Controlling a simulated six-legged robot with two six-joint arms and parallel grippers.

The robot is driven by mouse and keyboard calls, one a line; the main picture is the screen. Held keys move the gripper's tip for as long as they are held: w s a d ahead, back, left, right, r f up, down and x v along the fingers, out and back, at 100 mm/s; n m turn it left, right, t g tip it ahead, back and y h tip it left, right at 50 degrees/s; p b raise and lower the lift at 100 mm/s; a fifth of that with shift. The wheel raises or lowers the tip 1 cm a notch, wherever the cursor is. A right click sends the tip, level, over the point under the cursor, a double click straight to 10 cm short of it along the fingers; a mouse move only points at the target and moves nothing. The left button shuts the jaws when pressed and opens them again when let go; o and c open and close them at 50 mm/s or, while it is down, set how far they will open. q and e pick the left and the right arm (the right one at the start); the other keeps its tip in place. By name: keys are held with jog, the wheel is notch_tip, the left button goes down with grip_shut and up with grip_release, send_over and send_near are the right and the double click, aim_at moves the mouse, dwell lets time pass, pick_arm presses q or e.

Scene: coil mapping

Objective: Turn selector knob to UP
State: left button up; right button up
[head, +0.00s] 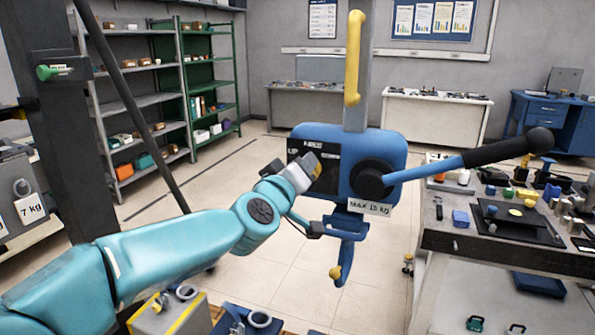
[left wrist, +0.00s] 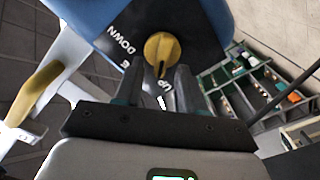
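The blue hoist body (head: 340,150) hangs in the middle of the head view, with a black plate on its left face. The yellow selector knob (left wrist: 162,48) sits on this plate in the left wrist view. DOWN lettering lies to its left and UP lettering below it. The knob's narrow end points down in that view, close to the UP lettering; its exact setting is hard to tell. My left gripper (left wrist: 156,78) is open, its fingers on either side of the knob's lower end with visible gaps.
A blue lever with a black grip (head: 510,148) juts right from the hoist. A cluttered workbench (head: 500,255) stands at right, shelves (head: 140,90) at back left. The floor between is clear.

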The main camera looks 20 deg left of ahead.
pick_arm(q)
jog(key=s, duration=1.6)
jog(key=shift+s+a, duration=0.15)
jog(key=shift+a, duration=0.15)
jog(key=shift+a, duration=0.1)
